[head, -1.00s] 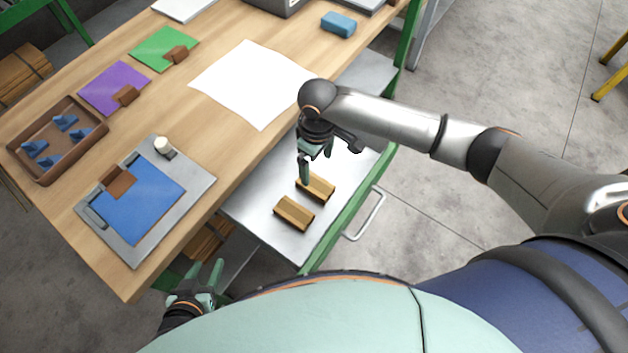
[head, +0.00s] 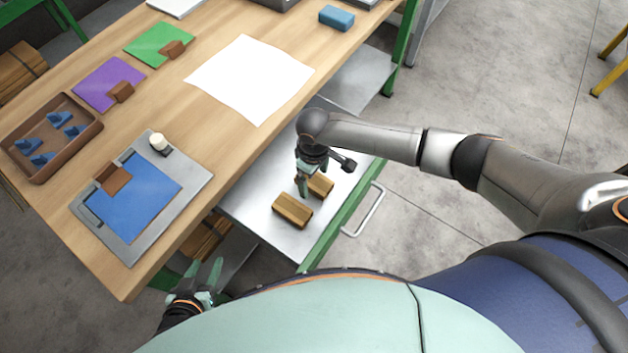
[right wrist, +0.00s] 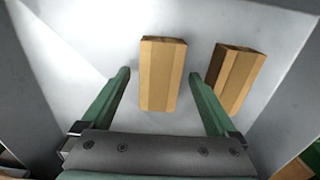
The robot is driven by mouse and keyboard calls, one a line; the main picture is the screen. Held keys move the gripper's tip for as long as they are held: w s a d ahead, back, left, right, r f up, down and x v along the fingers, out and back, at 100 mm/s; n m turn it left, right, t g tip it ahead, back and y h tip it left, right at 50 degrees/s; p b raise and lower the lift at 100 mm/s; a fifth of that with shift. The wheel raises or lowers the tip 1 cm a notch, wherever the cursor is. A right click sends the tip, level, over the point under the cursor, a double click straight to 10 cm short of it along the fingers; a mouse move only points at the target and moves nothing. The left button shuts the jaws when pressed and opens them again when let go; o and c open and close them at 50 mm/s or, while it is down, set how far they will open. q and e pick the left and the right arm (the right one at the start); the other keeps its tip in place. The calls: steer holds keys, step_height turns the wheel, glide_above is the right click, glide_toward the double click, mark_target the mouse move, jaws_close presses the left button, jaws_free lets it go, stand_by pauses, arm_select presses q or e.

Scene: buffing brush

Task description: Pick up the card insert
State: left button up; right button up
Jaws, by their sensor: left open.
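Two tan folded card inserts lie side by side in the open metal drawer (head: 262,200). In the head view, the nearer insert (head: 292,211) is clear and the farther one (head: 321,185) is partly hidden by my right gripper (head: 306,184). In the right wrist view, my right gripper (right wrist: 159,74) is open. One insert (right wrist: 163,82) lies between and beyond its fingertips, with a gap on each side; the other insert (right wrist: 235,78) lies outside the right finger. My left gripper (head: 204,270) is open and empty beside the bench's near corner.
The drawer's front wall and handle (head: 366,210) are close to the right gripper. On the wooden bench (head: 195,110) are a white sheet (head: 250,78), a blue panel in a grey fixture (head: 140,200), a brown tray (head: 85,152) with blue pieces, and purple and green cards.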

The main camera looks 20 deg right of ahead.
steer(key=c, duration=1.4)
steer(key=shift+o, duration=0.2)
steer(key=shift+r, duration=0.15)
